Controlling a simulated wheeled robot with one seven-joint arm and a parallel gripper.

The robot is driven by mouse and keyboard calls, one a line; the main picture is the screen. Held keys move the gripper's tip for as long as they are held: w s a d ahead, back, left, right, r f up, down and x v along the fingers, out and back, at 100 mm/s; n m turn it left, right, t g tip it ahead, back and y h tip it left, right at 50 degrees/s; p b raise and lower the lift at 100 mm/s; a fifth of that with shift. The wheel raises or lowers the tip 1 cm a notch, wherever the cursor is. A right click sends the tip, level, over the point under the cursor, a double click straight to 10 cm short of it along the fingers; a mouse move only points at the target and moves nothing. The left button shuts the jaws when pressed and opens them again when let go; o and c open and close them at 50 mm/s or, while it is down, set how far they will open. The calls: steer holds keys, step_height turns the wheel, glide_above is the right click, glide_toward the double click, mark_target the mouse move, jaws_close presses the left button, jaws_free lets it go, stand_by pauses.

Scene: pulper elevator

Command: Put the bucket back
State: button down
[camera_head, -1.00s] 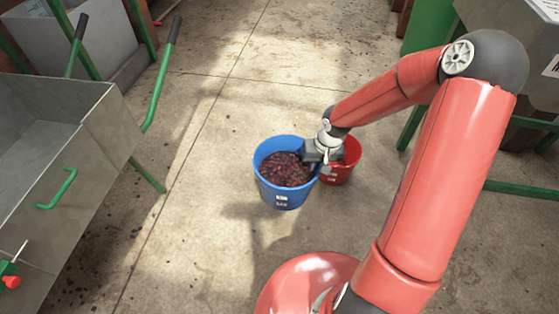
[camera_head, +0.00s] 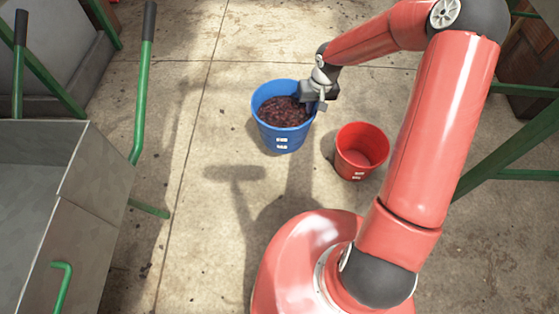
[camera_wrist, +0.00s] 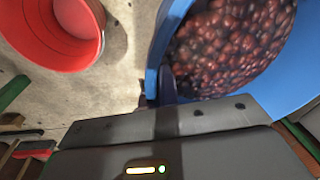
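A blue bucket (camera_head: 284,135) full of dark red berries (camera_head: 284,111) is upright in the middle of the head view. My gripper (camera_head: 318,97) is at its right rim. In the wrist view the blue bucket's wall (camera_wrist: 160,45) lies between my gripper's fingers (camera_wrist: 158,88), which look closed on the rim. The head view does not show clearly whether its bottom touches the floor. A red bucket (camera_head: 360,160) stands empty on the floor to the right and nearer me; it also shows in the wrist view (camera_wrist: 55,45).
A grey metal bin (camera_head: 85,190) with green handles (camera_head: 141,100) stands at the left. Green frame legs (camera_head: 505,155) are at the right. The concrete floor (camera_head: 225,90) beyond and left of the blue bucket is clear.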

steer(key=shift+w+a+f, duration=0.35)
steer(key=shift+a, duration=0.05)
step_height(320, 180, down, 20)
steer(key=b, duration=0.3)
steer(key=shift+r, duration=0.25)
steer(key=shift+f+b, duration=0.15)
steer(key=shift+b, duration=0.2)
steer(key=c, duration=2.1)
jaws_free()
steer(key=shift+f, duration=0.1)
steer(key=o, duration=0.4)
